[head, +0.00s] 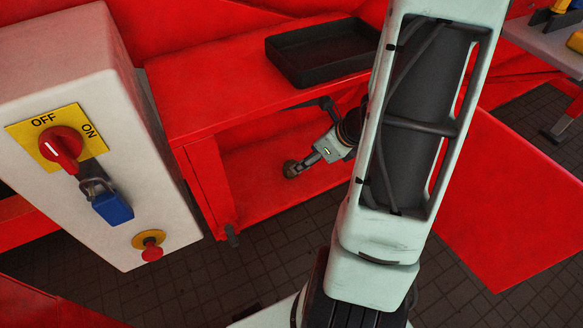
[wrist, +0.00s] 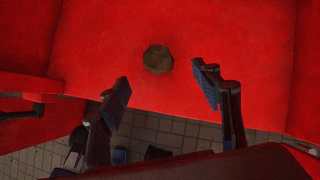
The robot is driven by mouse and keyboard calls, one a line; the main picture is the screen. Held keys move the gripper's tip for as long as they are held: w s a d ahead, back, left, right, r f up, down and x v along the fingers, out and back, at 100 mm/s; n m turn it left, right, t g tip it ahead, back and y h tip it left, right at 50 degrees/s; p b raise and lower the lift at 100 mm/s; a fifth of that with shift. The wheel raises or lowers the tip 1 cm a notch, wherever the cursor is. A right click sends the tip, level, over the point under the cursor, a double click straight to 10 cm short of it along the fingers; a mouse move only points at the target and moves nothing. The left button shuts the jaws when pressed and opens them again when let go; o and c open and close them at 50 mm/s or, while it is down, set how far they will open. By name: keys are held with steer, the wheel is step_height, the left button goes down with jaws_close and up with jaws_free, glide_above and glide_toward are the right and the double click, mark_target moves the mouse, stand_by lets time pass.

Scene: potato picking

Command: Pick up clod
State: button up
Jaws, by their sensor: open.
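The clod (wrist: 158,59) is a small, round, dark brown lump on a red surface in the upper middle of the wrist view. In the head view a small brown lump (head: 290,169), which looks like the clod, shows on the lower red shelf by the tip of my gripper (head: 308,162). In the wrist view my gripper (wrist: 163,86) is open, its two fingers wide apart with nothing between them. The clod lies just beyond the fingertips, roughly centred between them. My arm hides part of the shelf in the head view.
The red bench (head: 215,92) has a top above the shelf, and a black tray (head: 325,52) stands on it. A white control box (head: 75,130) with a red switch and blue padlock stands at the left. The shelf around the clod looks clear.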

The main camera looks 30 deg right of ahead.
mark_target(288, 174)
steer(key=b+x, duration=0.1)
steer(key=x, duration=0.3)
steer(key=b+x, duration=0.2)
steer(key=x, duration=0.2)
steer(key=shift+a, duration=0.25)
steer(key=shift+r, duration=0.1)
steer(key=c, duration=1.3)
